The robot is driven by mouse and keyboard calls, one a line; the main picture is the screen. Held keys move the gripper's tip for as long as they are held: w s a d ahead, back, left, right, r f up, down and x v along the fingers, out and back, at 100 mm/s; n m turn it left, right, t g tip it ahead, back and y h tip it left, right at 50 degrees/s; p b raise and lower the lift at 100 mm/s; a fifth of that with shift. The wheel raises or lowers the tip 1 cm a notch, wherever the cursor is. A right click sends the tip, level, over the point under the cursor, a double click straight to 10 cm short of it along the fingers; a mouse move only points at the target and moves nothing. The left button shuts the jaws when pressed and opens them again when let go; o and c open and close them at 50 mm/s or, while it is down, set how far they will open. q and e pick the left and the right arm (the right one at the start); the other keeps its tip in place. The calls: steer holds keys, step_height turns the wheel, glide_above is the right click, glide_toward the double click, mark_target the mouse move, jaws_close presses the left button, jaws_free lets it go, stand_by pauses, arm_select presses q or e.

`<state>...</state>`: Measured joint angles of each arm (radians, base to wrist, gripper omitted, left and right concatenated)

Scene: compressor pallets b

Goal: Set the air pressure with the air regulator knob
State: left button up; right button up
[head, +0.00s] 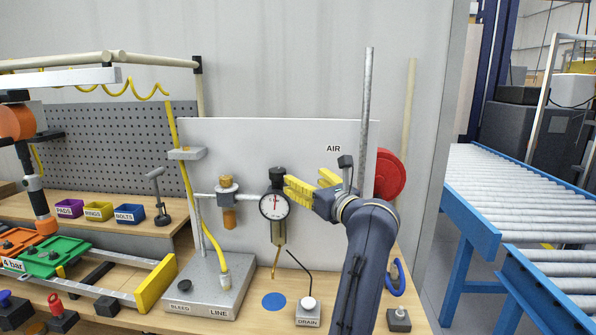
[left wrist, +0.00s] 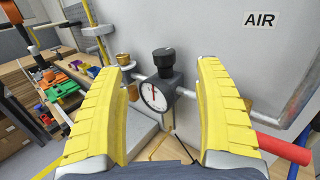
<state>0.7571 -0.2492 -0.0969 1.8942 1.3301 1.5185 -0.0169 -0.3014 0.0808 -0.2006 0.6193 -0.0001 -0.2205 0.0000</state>
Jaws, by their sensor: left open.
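The air regulator has a black knob (head: 277,173) on top and a round white gauge (head: 274,205) on its front. It is mounted on the pipe before the grey panel marked AIR. The gauge needle points roughly upward; its reading is too small to tell. My left gripper (head: 304,184) is open, just right of the knob in the head view. In the left wrist view, the knob (left wrist: 164,62) and gauge (left wrist: 155,96) show between the two yellow fingers, ahead of them. Nothing is between the fingers, and I see no contact with the knob. My right gripper is in neither view.
A brass-coloured fitting (head: 228,200) hangs left of the regulator. A grey BLEED/LINE block (head: 206,288) with a yellow hose and a DRAIN button (head: 308,312) stand below. A red disc (head: 389,174) is behind my arm. A tray labelled 4 bar (head: 50,257) lies left.

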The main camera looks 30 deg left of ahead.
mark_target(281, 172)
arm_select(q)
steer(key=shift+h, duration=0.4)
steer(key=x, duration=0.5)
steer(key=f+x, duration=0.1)
steer(key=x, duration=0.5)
steer(key=f+x, duration=0.1)
steer(key=x, duration=0.5)
steer(key=shift+w+a+f, duration=0.1)
steer(key=shift+a+f, duration=0.1)
steer(key=shift+a, duration=0.1)
steer(key=shift+c, duration=0.5)
steer(key=c, duration=1.1)
